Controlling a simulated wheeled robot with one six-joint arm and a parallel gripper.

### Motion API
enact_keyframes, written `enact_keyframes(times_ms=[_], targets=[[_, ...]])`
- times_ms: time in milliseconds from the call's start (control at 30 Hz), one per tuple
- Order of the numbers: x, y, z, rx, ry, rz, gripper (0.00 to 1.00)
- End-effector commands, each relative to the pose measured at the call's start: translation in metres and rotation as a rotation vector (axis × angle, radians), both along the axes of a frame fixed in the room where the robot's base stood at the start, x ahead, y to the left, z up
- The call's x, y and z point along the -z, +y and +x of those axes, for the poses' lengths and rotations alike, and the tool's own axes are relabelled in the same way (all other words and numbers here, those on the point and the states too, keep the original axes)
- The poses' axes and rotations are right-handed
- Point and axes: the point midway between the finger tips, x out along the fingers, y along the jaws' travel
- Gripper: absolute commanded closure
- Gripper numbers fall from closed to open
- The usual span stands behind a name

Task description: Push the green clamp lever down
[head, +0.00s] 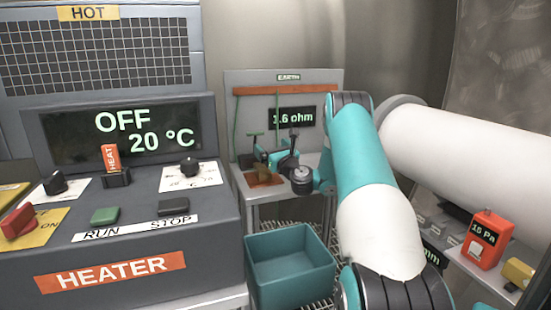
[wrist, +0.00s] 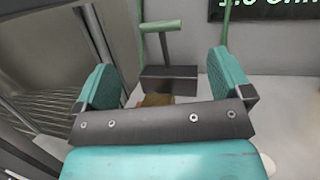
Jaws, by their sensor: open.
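The green clamp lever (head: 254,135) is a small T-shaped handle that stands upright at the earth station in the head view. In the wrist view the green lever (wrist: 160,27) rises from a dark clamp block (wrist: 168,80). A brownish piece (wrist: 156,100) shows under the block. My gripper (wrist: 163,66) is open and empty, with one teal finger on each side of the clamp block in the picture. The lever's top lies beyond and above the fingers. In the head view my gripper (head: 271,156) is beside the lever and partly hidden by my wrist. I cannot tell whether they touch.
An earth panel (head: 302,85) with a "1.6 ohm" display (head: 292,118) stands behind the clamp, with green cables hanging from a copper-coloured bar. A teal bin (head: 290,278) stands in front below. The heater console (head: 140,240) is at left, a large white pipe (head: 465,165) at right.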

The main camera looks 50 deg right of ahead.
Motion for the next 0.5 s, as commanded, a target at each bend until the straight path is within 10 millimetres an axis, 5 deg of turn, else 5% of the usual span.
enact_keyframes(times_ms=[500], targets=[[0.0,0.01,-0.024,-0.003,-0.001,-0.005,0.04]])
